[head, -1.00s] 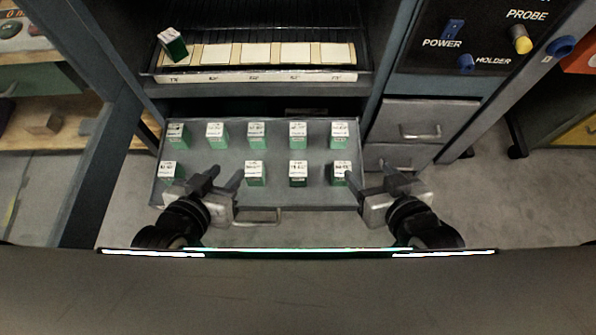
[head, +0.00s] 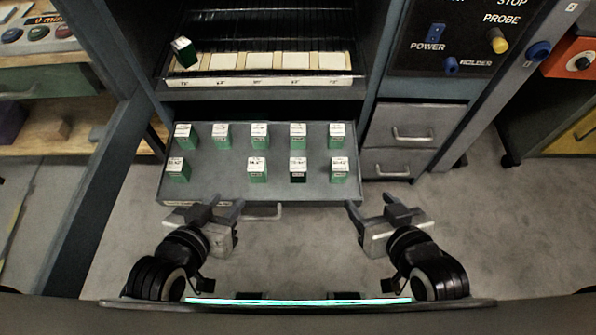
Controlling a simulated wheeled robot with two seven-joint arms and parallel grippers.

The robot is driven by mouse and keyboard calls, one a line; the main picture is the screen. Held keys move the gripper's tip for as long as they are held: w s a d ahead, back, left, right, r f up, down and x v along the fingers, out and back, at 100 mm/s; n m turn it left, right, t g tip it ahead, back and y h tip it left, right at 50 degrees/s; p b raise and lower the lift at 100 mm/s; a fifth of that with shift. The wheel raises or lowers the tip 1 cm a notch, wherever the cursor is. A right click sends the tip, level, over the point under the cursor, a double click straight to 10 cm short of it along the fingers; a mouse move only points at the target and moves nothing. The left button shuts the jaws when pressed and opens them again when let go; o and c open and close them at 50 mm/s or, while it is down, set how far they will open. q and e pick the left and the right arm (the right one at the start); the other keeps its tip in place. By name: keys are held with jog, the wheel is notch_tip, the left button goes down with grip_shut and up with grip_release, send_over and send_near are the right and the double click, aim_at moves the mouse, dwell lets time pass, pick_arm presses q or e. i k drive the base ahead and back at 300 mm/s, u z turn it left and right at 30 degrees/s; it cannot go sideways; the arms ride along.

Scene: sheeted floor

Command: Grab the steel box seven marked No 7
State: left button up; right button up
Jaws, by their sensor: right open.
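Several small green boxes with white printed tops stand upright in two rows on a grey pulled-out drawer (head: 216,190). The front row has a box at the left (head: 178,170), a gap, then boxes at the middle (head: 257,170), right of middle (head: 298,170) and right end (head: 339,170). The labels are too small to read, so I cannot tell which is No 7. No box looks like bare steel. My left gripper (head: 225,202) is open and empty in front of the drawer's left half. My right gripper (head: 369,202) is open and empty off its front right corner.
A rack shelf (head: 260,82) above the drawer holds pale pads and one tilted green box (head: 184,52) at its left. A cabinet with small drawers (head: 412,135) and a control panel (head: 460,40) stands at the right. The drawer handle (head: 263,212) sits between my grippers. Floor is clear in front.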

aim_at(298, 165)
jog(key=u, duration=1.75)
jog(key=k, duration=0.85)
jog(key=z, duration=1.7)
